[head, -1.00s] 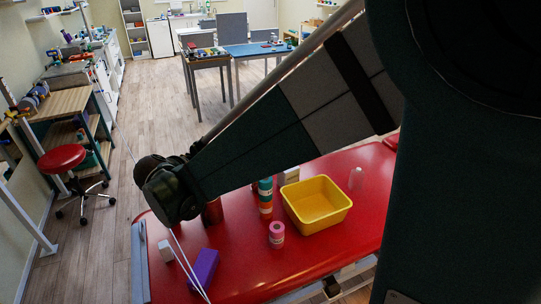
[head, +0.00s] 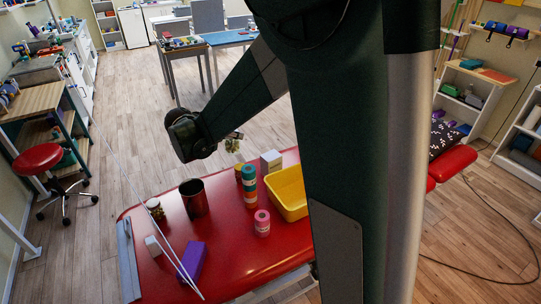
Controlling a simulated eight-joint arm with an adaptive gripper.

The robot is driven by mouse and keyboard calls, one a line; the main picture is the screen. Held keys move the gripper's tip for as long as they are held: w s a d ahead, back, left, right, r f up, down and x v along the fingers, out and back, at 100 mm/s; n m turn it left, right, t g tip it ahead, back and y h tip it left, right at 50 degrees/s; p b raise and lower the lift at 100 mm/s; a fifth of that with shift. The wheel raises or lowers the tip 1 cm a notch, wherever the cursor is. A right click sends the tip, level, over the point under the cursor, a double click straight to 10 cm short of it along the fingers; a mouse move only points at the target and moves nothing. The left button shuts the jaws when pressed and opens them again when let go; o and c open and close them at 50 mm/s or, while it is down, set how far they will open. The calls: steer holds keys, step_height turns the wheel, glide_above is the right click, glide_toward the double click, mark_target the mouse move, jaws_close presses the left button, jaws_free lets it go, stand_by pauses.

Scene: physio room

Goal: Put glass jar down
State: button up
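A small jar (head: 155,209) with a brownish look stands upright on the red padded table near its left end, left of a dark red-brown cup (head: 195,197). I cannot be sure it is glass. My arm reaches over the table's far edge, and its wrist is beyond the cup. At the end, what looks like part of my gripper (head: 237,135) shows small and dark. A small greenish-yellow thing (head: 233,146) appears right below it. I cannot tell whether it is held or whether the fingers are open.
The red table (head: 232,270) also bears a purple block (head: 193,262), a small white block (head: 153,246), a pink roll (head: 262,223), a green and orange stack (head: 249,186), a cream box (head: 271,161) and a yellow bin (head: 287,201). Its front middle is clear. A red stool (head: 38,159) stands left.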

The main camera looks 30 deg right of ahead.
steer(key=w+d+m+g+h+p, duration=0.1)
steer(key=w+d, duration=0.3)
steer(key=d, duration=0.7)
steer(key=w+d+m+p, duration=0.1)
steer(key=w+d, duration=0.2)
steer(key=d, duration=0.8)
steer(key=shift+w+a+f, duration=0.1)
steer(key=shift+a+f, duration=0.05)
steer(key=shift+f, duration=1.25)
steer(key=shift+w+a+f, duration=0.1)
steer(key=shift+f, duration=1.3)
step_height(320, 180, down, 6)
steer(key=b, duration=0.1)
steer(key=shift+f, duration=0.15)
steer(key=shift+f+b, duration=0.45)
steer(key=shift+f, duration=1.35)
steer(key=shift+f, duration=0.1)
